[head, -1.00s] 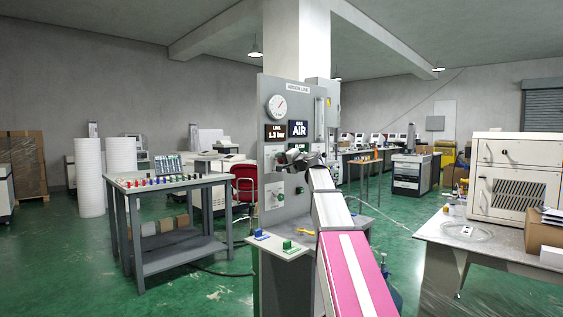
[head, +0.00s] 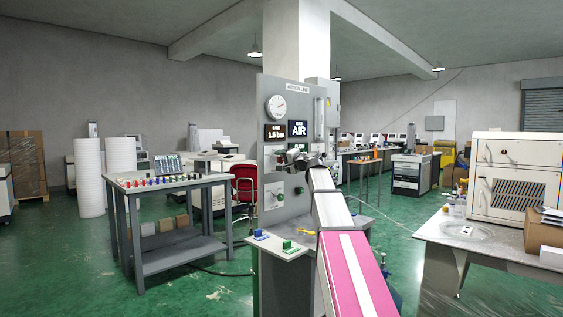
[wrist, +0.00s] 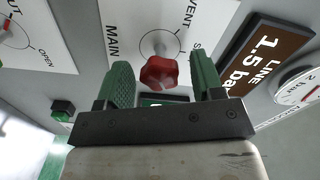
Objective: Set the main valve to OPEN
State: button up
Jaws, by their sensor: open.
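The main valve's red knob (wrist: 158,74) sits on a white plate marked MAIN (wrist: 125,20) in the wrist view. The plate also carries the word VENT and a partly cut-off label starting with S; no OPEN mark shows on it. My gripper (wrist: 162,64) is open, its green fingers on either side of the knob with gaps to both. I cannot tell how deep the knob sits between them. In the head view my gripper (head: 298,156) is at the grey panel (head: 299,92) and hides the main valve.
A brown LINE display (wrist: 265,52) reads 1.5 bar beside a round gauge (wrist: 301,89). Another valve plate (wrist: 40,38), marked OPEN, and a green button (wrist: 62,110) are close by. Below the panel, a shelf (head: 283,250) holds blue and green pieces.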

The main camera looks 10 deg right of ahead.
jog(key=v, duration=1)
jog(key=shift+s+d, duration=0.15)
jog(key=shift+s, duration=0.1)
